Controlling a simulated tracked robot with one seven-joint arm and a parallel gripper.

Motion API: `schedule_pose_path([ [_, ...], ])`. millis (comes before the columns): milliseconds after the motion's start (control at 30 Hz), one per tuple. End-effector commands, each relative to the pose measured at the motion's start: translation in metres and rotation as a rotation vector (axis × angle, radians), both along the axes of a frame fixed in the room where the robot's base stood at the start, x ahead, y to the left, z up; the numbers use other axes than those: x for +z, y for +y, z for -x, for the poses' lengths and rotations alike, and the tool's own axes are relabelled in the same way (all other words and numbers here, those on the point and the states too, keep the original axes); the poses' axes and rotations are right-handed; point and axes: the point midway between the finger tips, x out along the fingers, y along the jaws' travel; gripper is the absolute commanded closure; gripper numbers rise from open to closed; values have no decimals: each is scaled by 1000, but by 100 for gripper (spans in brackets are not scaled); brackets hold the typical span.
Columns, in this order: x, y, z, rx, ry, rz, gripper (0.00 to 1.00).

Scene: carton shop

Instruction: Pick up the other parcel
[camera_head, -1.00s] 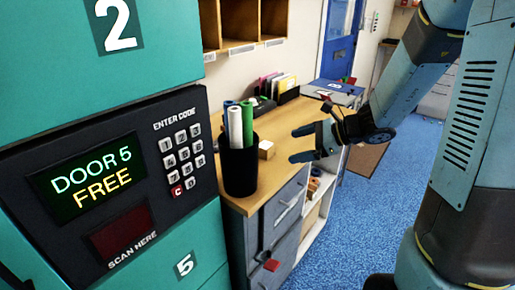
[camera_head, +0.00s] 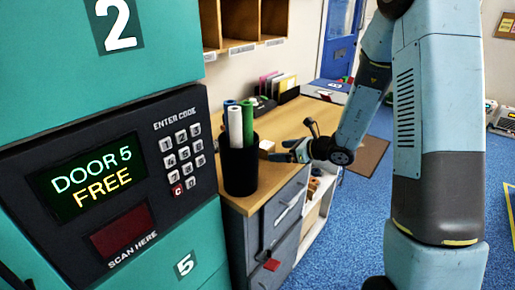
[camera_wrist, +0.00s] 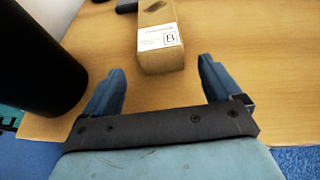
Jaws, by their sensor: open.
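A small brown cardboard parcel (camera_wrist: 160,22) with a white label marked B lies on the wooden counter (camera_wrist: 230,60) in the wrist view. My gripper (camera_wrist: 160,80) is open and empty, its fingers level with the counter area just short of the parcel's near end. The parcel lies ahead of the gap between the fingers, apart from both. In the head view the parcel (camera_head: 267,146) sits to the right of the black pen cup, with my gripper (camera_head: 278,152) close beside it. Its far end is cut off in the wrist view.
A black cup (camera_head: 239,168) holding rolled tubes stands left of the parcel; it looms close at left in the wrist view (camera_wrist: 38,60). A teal locker with a keypad panel (camera_head: 120,170) reads "DOOR 5 FREE". File folders (camera_head: 275,86) stand farther back on the counter.

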Motion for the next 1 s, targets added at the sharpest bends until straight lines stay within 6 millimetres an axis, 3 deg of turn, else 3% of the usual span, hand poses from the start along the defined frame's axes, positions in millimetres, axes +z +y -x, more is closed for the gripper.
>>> schedule_pose_path([
  [333,-6,15,-10,0,0,0,8],
  [633,-16,46,-31,1,0,0,8],
  [900,-18,49,-33,-2,-1,0,8],
  [1000,-18,49,-33,-2,-1,0,17],
])
